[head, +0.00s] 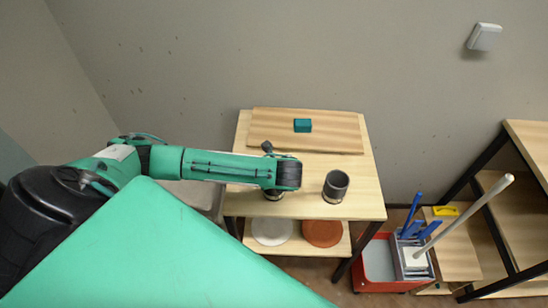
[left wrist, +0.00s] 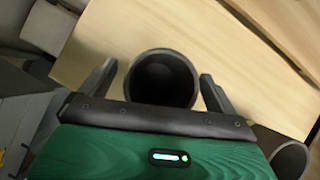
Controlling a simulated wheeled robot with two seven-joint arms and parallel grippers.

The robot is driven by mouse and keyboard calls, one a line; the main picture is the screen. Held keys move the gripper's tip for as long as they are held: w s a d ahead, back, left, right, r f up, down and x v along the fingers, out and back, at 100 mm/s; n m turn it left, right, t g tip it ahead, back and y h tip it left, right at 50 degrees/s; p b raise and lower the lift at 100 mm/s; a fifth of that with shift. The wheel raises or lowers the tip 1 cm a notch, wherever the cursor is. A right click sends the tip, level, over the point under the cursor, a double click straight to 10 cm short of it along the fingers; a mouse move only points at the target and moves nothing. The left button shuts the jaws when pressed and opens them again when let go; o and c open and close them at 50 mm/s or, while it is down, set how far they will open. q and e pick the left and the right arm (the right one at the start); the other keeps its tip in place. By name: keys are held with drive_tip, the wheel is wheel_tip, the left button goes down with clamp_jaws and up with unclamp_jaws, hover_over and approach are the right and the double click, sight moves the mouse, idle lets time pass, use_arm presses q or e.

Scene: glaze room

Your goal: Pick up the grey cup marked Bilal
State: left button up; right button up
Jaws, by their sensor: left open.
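Two dark grey cups are on the light wooden table. One cup (head: 336,186) stands upright and uncovered to the right of my left gripper. It shows partly in the left wrist view (left wrist: 291,160), at the lower right corner. The other cup (left wrist: 162,78) stands between the fingers of my left gripper (left wrist: 158,71), its open mouth facing the camera. In the head view my left gripper (head: 286,176) hides most of that cup. The fingers are open, one on each side, with no clear grip. No name is readable on either cup. My right gripper is not in view.
A white plate (head: 272,231) and a terracotta plate (head: 322,233) lie on the lower shelf. A red cart (head: 380,262) with cleaning tools stands right of the table.

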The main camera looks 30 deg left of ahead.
use_arm(q)
drive_tip(key=shift+x, duration=0.9)
drive_tip(key=shift+d, duration=0.1)
drive_tip(key=c, duration=1.1)
drive_tip(key=shift+c, duration=0.5)
drive_tip(key=shift+r, duration=0.15)
